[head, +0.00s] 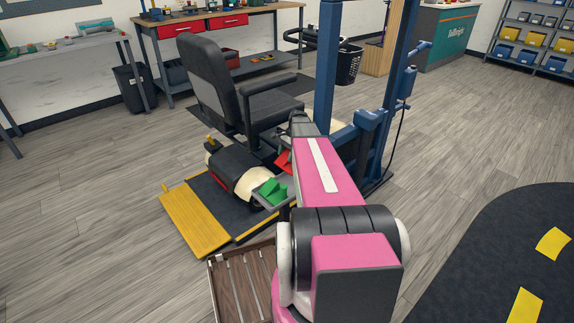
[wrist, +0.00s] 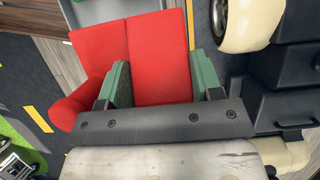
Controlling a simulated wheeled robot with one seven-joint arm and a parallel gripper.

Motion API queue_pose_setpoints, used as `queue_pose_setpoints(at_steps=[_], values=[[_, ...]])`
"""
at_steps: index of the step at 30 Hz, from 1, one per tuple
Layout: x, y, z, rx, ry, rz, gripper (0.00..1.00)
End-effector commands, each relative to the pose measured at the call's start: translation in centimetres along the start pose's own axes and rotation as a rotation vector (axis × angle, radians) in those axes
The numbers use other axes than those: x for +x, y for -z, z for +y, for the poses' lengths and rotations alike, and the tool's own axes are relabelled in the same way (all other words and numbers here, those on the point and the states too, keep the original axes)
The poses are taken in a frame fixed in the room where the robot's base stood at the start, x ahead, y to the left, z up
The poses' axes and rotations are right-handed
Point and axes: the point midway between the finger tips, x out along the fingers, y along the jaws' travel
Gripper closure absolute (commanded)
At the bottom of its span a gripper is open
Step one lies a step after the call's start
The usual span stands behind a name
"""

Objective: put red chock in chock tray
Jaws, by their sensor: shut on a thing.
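The red chock (wrist: 131,60) fills the upper middle of the wrist view, between the green-padded fingers of my gripper (wrist: 158,66). My gripper is shut on it. My arm partly covers this area.
The scooter with its black seat (head: 205,70) stands on a platform with a yellow ramp (head: 196,222). A blue lift post (head: 327,65) rises behind my arm. A slatted wooden crate (head: 240,285) is in front. Open floor (head: 80,240) lies to the left.

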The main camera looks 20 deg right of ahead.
Motion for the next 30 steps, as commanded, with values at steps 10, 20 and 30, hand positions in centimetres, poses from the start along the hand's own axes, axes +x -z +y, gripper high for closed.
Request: queue_pose_setpoints(at_steps=[10, 20, 30], values=[[3.4, 1.4, -0.1, 0.0, -0.001, -0.001, 0.8], [4.1, 1.7, 0.0, 0.0, 0.0, 0.0, 0.8], [4.9, 2.0, 0.0, 0.0, 0.0, 0.0, 0.8]])
